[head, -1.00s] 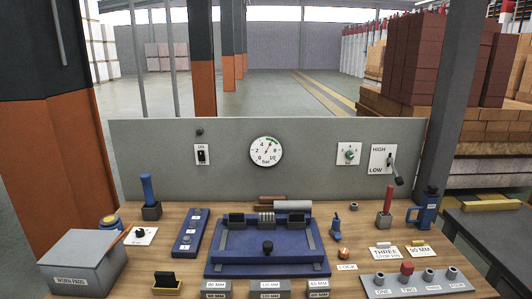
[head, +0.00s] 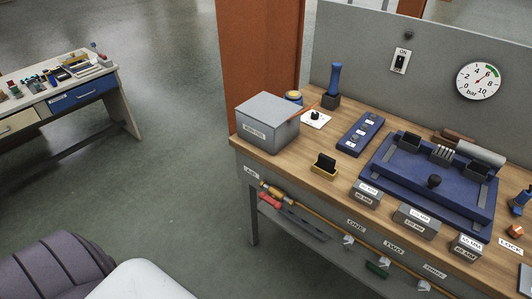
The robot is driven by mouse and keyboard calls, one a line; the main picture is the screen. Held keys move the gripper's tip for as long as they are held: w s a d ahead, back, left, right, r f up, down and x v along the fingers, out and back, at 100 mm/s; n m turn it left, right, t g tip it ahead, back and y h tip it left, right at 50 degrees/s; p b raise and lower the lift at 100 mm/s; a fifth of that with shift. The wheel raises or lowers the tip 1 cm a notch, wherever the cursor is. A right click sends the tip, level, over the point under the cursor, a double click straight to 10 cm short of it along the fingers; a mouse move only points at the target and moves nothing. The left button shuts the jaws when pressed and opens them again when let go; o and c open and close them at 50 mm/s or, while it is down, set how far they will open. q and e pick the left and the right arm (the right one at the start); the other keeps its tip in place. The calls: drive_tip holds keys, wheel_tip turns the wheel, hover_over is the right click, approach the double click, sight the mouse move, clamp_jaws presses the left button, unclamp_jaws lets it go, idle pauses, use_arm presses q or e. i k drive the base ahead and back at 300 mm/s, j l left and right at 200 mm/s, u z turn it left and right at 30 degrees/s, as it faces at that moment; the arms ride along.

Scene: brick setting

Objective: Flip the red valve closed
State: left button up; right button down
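A small red part (head: 270,200), which looks like a valve handle, sits below the workbench top near the front left corner. It is at the left end of a brown pipe (head: 318,221) running along the bench front, under a small label that seems to read AIR (head: 251,173). It is too small to tell exactly how the handle is turned. Further along the pipe are several grey fittings (head: 348,240) and a green part (head: 377,269). Neither gripper shows in the head view.
The wooden workbench (head: 286,158) holds a grey box (head: 266,121), a blue fixture (head: 415,183) and labelled blocks. A grey panel with a gauge (head: 478,81) stands behind. A second table (head: 62,90) with drawers is at the far left. Open floor (head: 165,170) lies between.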

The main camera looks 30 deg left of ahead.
sight(277, 205)
drive_tip(key=u, duration=1)
